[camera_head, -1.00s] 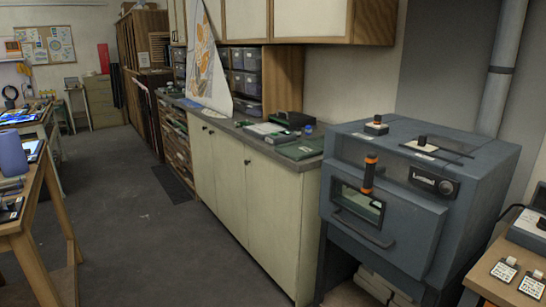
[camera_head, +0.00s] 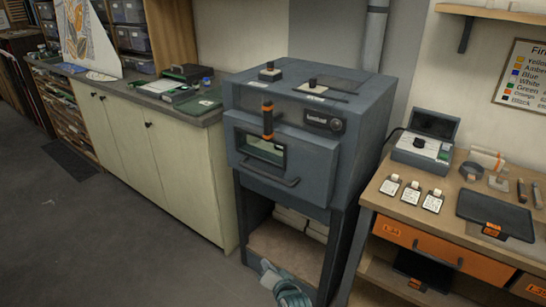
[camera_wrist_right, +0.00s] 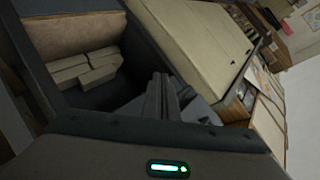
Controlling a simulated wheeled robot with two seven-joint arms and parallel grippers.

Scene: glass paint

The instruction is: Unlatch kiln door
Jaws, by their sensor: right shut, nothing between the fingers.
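The blue-grey kiln (camera_head: 345,105) stands in the middle of the head view, on a dark open stand. Its door (camera_head: 238,155) looks closed, with a small window (camera_head: 262,149) and a dark bar handle (camera_head: 270,176) below it. A black latch lever with orange bands (camera_head: 267,120) stands upright at the door's top edge. My right gripper (camera_head: 268,268) is low in front of the stand, well below the door and apart from the latch. In the right wrist view its fingers (camera_wrist_right: 163,97) are together and empty. My left gripper is out of view.
Pale bricks (camera_head: 290,216) lie on the stand's lower shelf, also in the right wrist view (camera_wrist_right: 83,72). A cream cabinet (camera_head: 175,165) stands left of the kiln. A wooden workbench (camera_head: 385,205) with cards and a control box (camera_head: 425,145) stands right. Floor at left is clear.

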